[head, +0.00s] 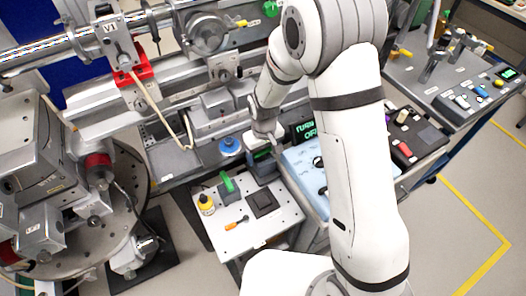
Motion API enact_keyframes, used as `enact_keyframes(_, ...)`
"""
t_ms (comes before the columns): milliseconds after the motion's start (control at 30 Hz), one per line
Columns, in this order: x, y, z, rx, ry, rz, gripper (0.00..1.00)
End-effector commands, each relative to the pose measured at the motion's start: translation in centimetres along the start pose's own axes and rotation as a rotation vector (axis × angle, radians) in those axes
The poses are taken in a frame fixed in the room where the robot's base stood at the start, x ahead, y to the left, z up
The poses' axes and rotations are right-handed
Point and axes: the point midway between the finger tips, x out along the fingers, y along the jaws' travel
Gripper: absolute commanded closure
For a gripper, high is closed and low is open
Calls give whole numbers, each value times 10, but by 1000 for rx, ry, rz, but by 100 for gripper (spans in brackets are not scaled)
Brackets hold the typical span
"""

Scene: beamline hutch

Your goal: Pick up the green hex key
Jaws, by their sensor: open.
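My gripper (265,140) points down over a dark box (263,170) at the back of a small white table. The gripper is open, though its fingertips are small and partly merge with the box. A green strip (262,154) shows at the top of the box, close below the fingers. A separate green piece (227,183) stands on the white table, left of the box and apart from my gripper. Both are too small for me to tell which is the green hex key. My arm hides part of the area to the right.
The white table (245,241) also holds a yellow bottle (206,206), an orange-handled tool (236,225) and a black square pad (263,204). A blue round object (230,146) and a green-lettered display (305,129) are behind. A light-blue panel (303,172) is close at right.

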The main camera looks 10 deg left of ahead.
Motion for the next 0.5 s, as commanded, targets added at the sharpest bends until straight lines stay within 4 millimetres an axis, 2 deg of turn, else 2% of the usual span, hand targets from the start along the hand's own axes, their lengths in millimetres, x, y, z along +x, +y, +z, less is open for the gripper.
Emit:
enact_keyframes(67,0,0,0,0,0,0,25)
enact_keyframes(500,0,-1,0,-1,0,0,61)
